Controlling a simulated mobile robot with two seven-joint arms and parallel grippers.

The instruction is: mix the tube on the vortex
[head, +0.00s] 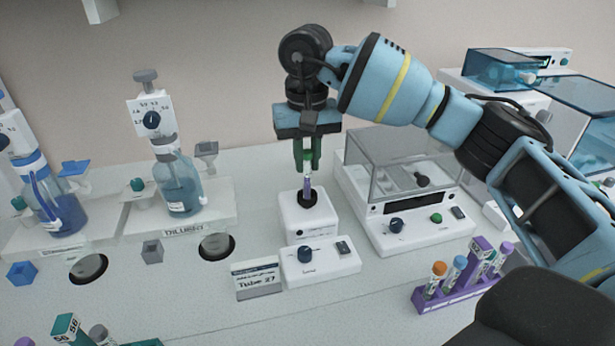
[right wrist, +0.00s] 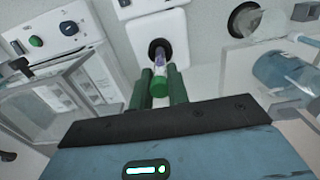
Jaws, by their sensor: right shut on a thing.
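The vortex (head: 318,262) is a white unit with a dark knob on its front and a raised block with a round black cup (head: 307,199). The tube (head: 307,182) has a green cap and purple contents and stands upright, its lower end at the cup. My right gripper (head: 307,160) is above the vortex, pointing down, its green fingers shut on the tube near the cap. In the right wrist view, the tube (right wrist: 160,68) lies between the fingers with its far end at the black cup. Whether it touches the cup's bottom is hidden. My left gripper is not in view.
A card (head: 257,279) reading "Tube 27" stands left of the vortex. A lidded white machine (head: 415,228) is close on its right. A purple rack (head: 462,290) with several capped tubes stands front right. Dispenser bottles (head: 178,185) stand left. The front middle counter is clear.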

